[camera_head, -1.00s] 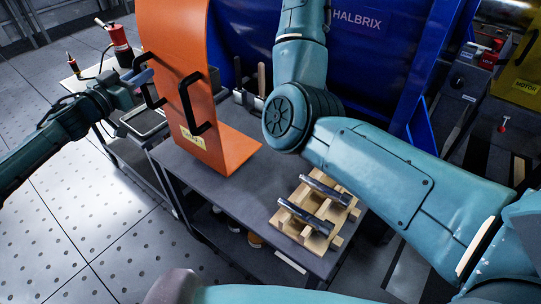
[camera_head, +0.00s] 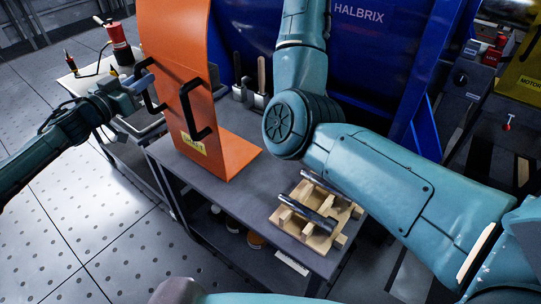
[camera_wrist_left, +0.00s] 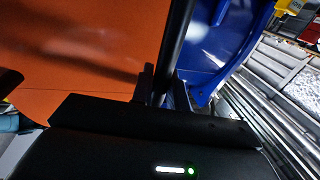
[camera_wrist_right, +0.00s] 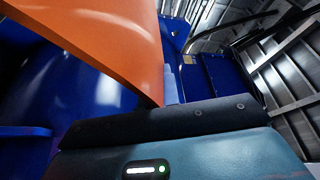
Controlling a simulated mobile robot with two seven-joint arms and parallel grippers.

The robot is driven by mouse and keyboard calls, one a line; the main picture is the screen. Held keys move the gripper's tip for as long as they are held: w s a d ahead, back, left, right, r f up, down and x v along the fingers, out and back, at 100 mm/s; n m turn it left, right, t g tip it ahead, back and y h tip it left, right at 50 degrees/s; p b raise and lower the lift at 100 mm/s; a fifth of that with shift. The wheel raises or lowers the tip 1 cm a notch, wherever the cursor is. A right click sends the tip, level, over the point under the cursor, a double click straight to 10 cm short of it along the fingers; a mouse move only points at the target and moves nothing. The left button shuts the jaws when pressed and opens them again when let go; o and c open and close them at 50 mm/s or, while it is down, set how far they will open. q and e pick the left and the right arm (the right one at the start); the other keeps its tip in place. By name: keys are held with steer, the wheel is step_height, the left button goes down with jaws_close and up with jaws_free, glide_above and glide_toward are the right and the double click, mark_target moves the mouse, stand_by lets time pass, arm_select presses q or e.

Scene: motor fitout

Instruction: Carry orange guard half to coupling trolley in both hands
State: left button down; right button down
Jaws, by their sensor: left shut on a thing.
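The orange guard half (camera_head: 180,70) is a tall curved sheet with a flat foot, two black handles and a yellow label; it stands upright over the left end of a grey trolley top (camera_head: 225,195). Whether its foot touches the top is unclear. My left gripper (camera_head: 145,84) is shut on the guard's left black handle; its fingers (camera_wrist_left: 166,88) close around the black bar in the left wrist view. My right arm rises behind the trolley and its gripper is outside the head view. In the right wrist view the guard's orange edge (camera_wrist_right: 130,45) reaches my right gripper's body; its fingers are mostly hidden.
A wooden cradle (camera_head: 311,226) with dark bars lies on the trolley's right end. A large blue housing (camera_head: 375,60) stands behind. Open floor lies at front left.

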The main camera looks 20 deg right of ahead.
arm_select(q)
steer(key=shift+f, duration=0.35)
arm_select(e)
steer(key=shift+f, duration=0.15)
arm_select(q)
steer(key=c, duration=1.8)
jaws_free()
steer(key=shift+f, duration=0.15)
arm_select(e)
steer(key=c, duration=2.1)
jaws_free()
steer(key=shift+f, duration=0.15)
arm_select(q)
steer(key=o, duration=0.3)
steer(key=shift+s, duration=0.1)
arm_select(e)
steer(key=o, duration=0.3)
steer(key=shift+s, duration=0.1)
arm_select(q)
steer(key=shift+o, duration=0.7)
arm_select(e)
steer(key=shift+o, duration=0.8)
arm_select(q)
steer(key=v, duration=1.2)
steer(key=shift+r, duration=0.2)
arm_select(e)
steer(key=v, duration=1.2)
